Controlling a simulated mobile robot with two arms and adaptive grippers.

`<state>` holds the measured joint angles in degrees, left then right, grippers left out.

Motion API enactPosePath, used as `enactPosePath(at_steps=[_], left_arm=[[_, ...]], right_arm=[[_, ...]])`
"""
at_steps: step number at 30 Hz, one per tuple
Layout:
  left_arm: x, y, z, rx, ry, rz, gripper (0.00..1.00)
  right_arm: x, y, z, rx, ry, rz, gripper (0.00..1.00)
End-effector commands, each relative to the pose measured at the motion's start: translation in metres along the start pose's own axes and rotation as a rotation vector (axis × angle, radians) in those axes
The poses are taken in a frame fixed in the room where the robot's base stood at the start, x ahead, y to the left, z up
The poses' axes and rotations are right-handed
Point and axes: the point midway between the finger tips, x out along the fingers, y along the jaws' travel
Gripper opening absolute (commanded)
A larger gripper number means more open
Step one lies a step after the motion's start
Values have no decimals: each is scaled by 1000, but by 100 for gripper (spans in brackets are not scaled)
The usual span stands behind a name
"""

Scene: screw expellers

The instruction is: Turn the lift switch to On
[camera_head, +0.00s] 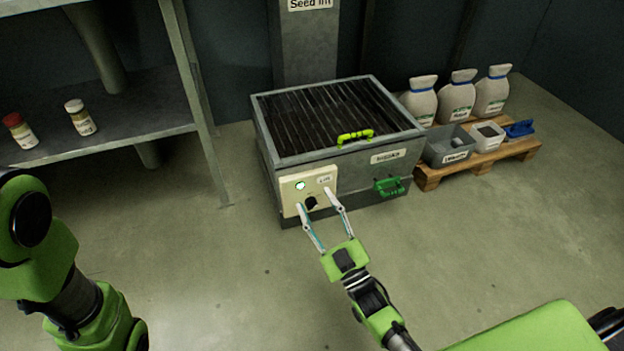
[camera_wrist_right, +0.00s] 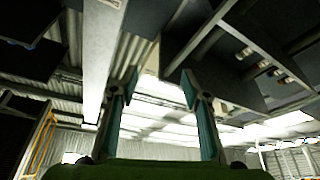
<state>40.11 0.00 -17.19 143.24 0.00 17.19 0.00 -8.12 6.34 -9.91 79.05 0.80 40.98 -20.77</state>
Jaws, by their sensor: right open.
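The lift switch is a black knob (camera_head: 311,203) on a cream control panel (camera_head: 291,201) at the front left of the grated metal bin. A green lamp glows on the panel beside a small label. The knob's exact setting is too small to read. My right gripper (camera_head: 314,199) is open, its two fingertips on either side of the knob, close to the panel. I cannot tell whether they touch it. In the right wrist view the open fingers (camera_wrist_right: 157,92) show with nothing visible between them. My left arm shows at the left, but its gripper does not.
The bin (camera_head: 345,150) has a yellow-green handle (camera_head: 355,136) on its grate and a green item (camera_head: 390,187) on its front. Sacks and tubs stand on a pallet (camera_head: 478,167) to the right. A shelf (camera_head: 140,115) with jars stands left. The floor in front is clear.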

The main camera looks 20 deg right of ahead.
Motion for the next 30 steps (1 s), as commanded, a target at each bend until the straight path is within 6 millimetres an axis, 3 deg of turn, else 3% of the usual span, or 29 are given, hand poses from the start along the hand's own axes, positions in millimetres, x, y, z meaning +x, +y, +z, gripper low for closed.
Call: enactPosePath(at_steps=[6, 15, 21, 30], left_arm=[[7, -1, 2, 0, 0, 0, 54], [13, -3, 5, 0, 0, 0, 54], [15, -3, 5, 0, 0, 0, 54], [15, -3, 5, 0, 0, 0, 54]], right_arm=[[11, 9, -44, 38, 79, 18, 43], [20, 20, -95, 84, 171, 39, 43], [22, 23, -112, 100, 203, 45, 43], [22, 24, -115, 104, 210, 47, 43]])
